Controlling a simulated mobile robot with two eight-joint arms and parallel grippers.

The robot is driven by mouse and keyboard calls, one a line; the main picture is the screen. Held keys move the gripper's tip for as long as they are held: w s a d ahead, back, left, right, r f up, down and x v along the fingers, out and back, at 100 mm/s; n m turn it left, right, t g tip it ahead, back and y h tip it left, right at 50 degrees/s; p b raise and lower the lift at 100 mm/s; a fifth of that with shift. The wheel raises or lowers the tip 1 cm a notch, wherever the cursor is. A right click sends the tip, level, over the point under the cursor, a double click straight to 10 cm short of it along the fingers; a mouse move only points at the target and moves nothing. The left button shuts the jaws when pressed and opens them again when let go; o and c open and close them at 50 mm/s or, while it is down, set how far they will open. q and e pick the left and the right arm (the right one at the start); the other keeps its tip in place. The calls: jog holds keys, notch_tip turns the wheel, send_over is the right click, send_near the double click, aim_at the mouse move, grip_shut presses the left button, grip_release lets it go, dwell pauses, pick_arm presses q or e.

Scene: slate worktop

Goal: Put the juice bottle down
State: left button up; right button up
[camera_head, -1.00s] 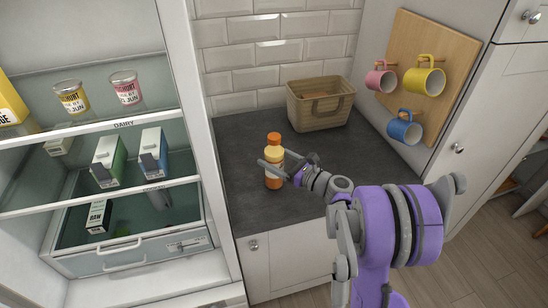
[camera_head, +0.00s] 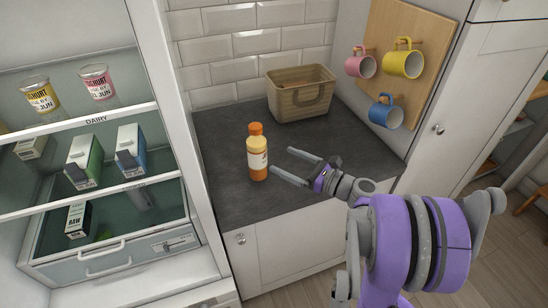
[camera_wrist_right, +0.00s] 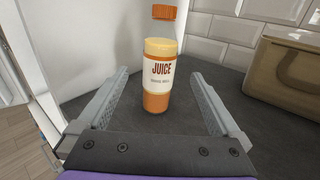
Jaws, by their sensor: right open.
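The juice bottle (camera_head: 257,153), orange with an orange cap and a white label, stands upright on the slate worktop (camera_head: 226,129). My right gripper (camera_head: 281,163) is open and empty, just to the right of the bottle in the head view. In the right wrist view the bottle (camera_wrist_right: 158,75) stands ahead, between the lines of the two open fingers (camera_wrist_right: 158,95) and beyond their tips, with its label facing the camera. The fingers appear clear of it. My left gripper is not in view.
A woven basket (camera_head: 301,97) stands at the back of the worktop. Pink, yellow and blue mugs hang on a wooden board (camera_head: 388,62) at the right. An open fridge with cartons and yoghurt pots (camera_head: 98,83) is at the left. Worktop around the bottle is clear.

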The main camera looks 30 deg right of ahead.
jog(key=a+f+n+g, duration=0.1)
jog(key=a+n, duration=0.1)
jog(key=a, duration=0.1)
jog(key=s+a+f+n+g, duration=0.1)
jog(key=a+n+g, duration=0.1)
jog(key=a+n, duration=0.1)
jog(key=s+a+f+n+g, duration=0.1)
jog(key=a+f+n, duration=0.1)
jog(key=a, duration=0.3)
jog(key=shift+g+y, duration=0.3)
jog(key=shift+g, duration=0.1)
jog(key=s+a+f+n+g+h, duration=0.2)
jog(key=s+a+f+n+g, duration=0.25)
jog(key=a+n, duration=0.3)
jog(key=s+f+n+g+h, duration=0.2)
jog(key=s+n+h, duration=0.3)
jog(key=s+n, duration=0.7)
jog(key=shift+a+n, duration=0.35)
jog(key=shift+n, duration=2.1)
jog(key=shift+s, duration=0.1)
